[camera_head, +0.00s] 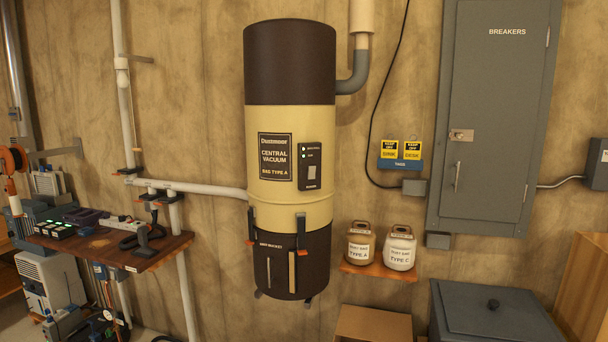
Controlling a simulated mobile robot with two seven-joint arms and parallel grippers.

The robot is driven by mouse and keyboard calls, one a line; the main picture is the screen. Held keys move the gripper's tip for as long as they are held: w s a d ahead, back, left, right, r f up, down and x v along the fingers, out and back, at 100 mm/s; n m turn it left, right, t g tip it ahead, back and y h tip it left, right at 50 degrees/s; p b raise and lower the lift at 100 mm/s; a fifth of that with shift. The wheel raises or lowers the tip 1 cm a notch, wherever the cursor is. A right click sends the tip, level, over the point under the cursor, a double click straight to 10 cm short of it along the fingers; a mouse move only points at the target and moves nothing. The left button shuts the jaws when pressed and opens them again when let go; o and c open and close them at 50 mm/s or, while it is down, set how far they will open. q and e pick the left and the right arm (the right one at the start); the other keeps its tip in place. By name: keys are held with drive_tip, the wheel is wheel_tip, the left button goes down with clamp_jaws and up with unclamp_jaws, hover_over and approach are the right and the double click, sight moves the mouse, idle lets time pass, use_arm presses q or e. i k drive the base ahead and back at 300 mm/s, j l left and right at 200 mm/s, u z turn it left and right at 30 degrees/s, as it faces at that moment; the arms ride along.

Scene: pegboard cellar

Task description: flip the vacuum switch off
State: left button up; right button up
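The central vacuum (290,150) is a tall cylinder on the wall in the middle of the head view, dark brown at top and bottom and cream between. A dark switch panel (309,166) sits on the right of its front. The panel carries a pale rocker switch (312,180) in its lower half and small green lit lights (304,152) above it. Which way the rocker is tipped is too small to tell. Neither of my grippers shows in this view.
A grey breaker cabinet (490,130) hangs at right, with a grey lidded bin (493,312) below it. Two dust bag jars stand on a small shelf (378,270). A cluttered wooden shelf (140,262) juts out at left. The wall space directly before the vacuum is clear.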

sight(312, 169)
drive_tip(key=i+j+z, duration=0.15)
drive_tip(key=z, duration=0.2)
drive_tip(key=i+j+z, duration=0.2)
drive_tip(key=z, duration=0.15)
drive_tip(key=i+j+z, duration=0.15)
drive_tip(key=z, duration=0.2)
drive_tip(key=j, duration=0.1)
